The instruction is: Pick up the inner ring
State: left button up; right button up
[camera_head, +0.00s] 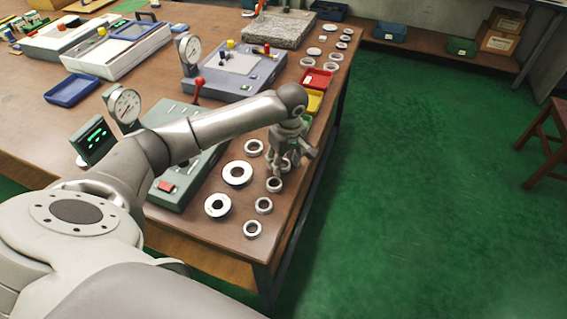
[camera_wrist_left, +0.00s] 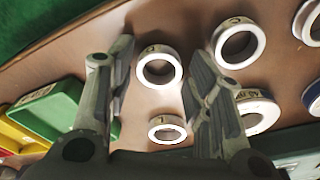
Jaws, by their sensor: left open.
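Several pale metal rings lie flat on the brown table near its right edge. In the head view my left gripper (camera_head: 279,174) hangs over them, pointing down, its fingers beside a small ring (camera_head: 274,190). In the left wrist view the open, empty fingers (camera_wrist_left: 160,58) stand either side of a marked ring (camera_wrist_left: 177,72), with a smaller ring (camera_wrist_left: 167,121) lower between them. Another ring (camera_wrist_left: 262,44) lies to the right. The gripper partly hides a ring behind it in the head view. I cannot tell which ring is the inner ring. My right gripper is not in view.
Two larger rings (camera_head: 229,168) lie left of the gripper, beside a green device (camera_head: 185,165). Red (camera_head: 318,78) and yellow (camera_head: 316,98) trays stand beyond. A dial gauge (camera_head: 124,104) stands near my forearm. Right of the table edge is open green floor (camera_head: 430,200).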

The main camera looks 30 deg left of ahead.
pick_arm(q)
jog(key=c, duration=0.8)
